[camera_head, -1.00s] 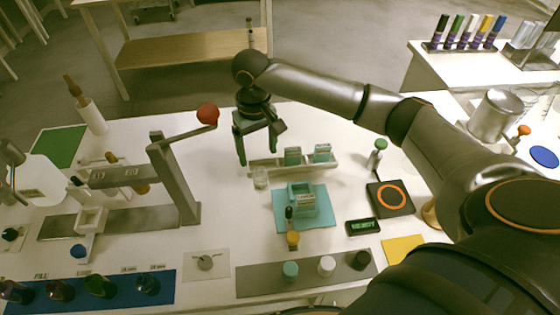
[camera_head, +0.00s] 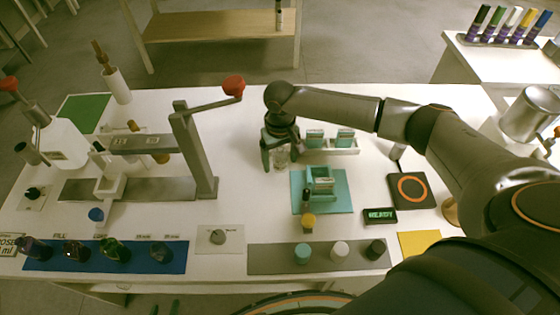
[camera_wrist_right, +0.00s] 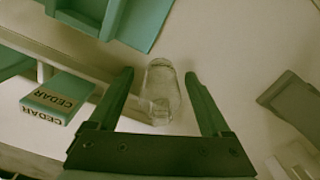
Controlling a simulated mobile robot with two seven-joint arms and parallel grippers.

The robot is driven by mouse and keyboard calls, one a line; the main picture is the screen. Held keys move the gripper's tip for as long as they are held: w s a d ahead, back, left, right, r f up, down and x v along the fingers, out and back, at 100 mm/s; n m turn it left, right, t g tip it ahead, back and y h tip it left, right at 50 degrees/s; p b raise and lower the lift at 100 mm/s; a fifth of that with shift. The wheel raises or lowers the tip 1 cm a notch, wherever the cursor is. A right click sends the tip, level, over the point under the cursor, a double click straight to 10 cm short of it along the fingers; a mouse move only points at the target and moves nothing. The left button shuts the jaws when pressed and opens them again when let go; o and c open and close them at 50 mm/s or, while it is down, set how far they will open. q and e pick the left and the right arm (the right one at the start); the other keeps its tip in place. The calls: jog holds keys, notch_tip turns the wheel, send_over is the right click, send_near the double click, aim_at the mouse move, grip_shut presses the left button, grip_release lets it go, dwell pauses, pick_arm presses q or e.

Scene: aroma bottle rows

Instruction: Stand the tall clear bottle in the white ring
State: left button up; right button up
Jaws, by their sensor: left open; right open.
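The clear bottle (camera_head: 281,157) stands on the white table, partly hidden behind my right gripper (camera_head: 280,166). In the right wrist view the clear glass bottle (camera_wrist_right: 161,84) is between the two fingers of that gripper (camera_wrist_right: 158,74), with gaps on both sides. The right gripper is open around the bottle, not closed on it. A white square-looking holder (camera_head: 109,187) sits at the lever press on the left; I cannot tell whether it is the white ring. My left gripper (camera_head: 165,308) shows only as green fingertips at the bottom edge, open and empty.
The lever press (camera_head: 193,150) with a red knob (camera_head: 233,86) stands left of the right gripper. A rack (camera_head: 342,151) with teal boxes is close to its right. A teal tray (camera_head: 336,202) lies nearer. Dark bottles stand on a blue mat (camera_head: 196,256).

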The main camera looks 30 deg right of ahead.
jog(key=shift+f, duration=0.15)
grip_shut()
dwell(0.6)
